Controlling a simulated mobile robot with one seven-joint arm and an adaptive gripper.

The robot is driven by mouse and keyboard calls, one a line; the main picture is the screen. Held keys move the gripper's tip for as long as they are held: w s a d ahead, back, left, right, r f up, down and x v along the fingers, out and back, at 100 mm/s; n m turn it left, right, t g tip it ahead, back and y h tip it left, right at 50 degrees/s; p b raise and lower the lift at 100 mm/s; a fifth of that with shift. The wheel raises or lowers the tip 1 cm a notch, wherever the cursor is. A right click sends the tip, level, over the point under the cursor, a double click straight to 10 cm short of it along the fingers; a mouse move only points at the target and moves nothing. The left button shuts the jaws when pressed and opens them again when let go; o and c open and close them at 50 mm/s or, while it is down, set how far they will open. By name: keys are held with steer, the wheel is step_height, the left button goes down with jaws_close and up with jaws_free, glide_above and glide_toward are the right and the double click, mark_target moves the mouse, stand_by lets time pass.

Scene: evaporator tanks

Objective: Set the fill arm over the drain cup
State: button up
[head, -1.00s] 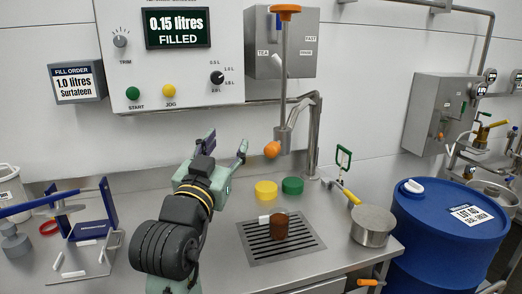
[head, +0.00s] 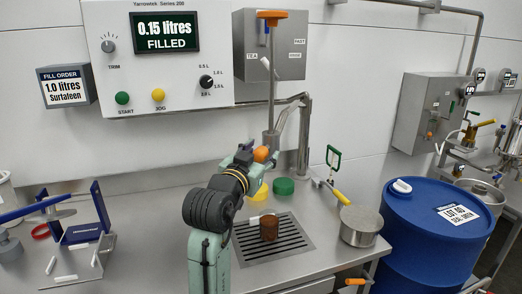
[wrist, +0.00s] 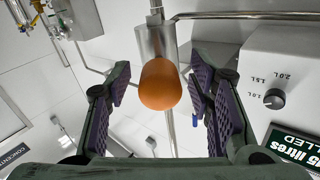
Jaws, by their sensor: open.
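The fill arm (head: 304,140) is a grey metal post with a bent top and a downward spout (head: 271,141) on its left. An orange knob (head: 263,154) sits by the spout's lower end and fills the middle of the wrist view (wrist: 160,84). My gripper (head: 252,162) is open at the knob. In the wrist view its fingers (wrist: 165,92) stand on either side with gaps, not closed on it. A brown cup (head: 269,230), apparently the drain cup, stands on the slotted drain grate (head: 290,243), below and in front of the spout.
A steel pot (head: 360,228) and a blue drum (head: 430,245) stand right. A blue-framed stand (head: 100,215) is left. The panel (head: 160,75) reads 0.15 litres filled.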

steer(key=shift+w+d, duration=0.1)
steer(key=shift+w, duration=0.15)
steer(key=shift+c, duration=0.6)
jaws_close()
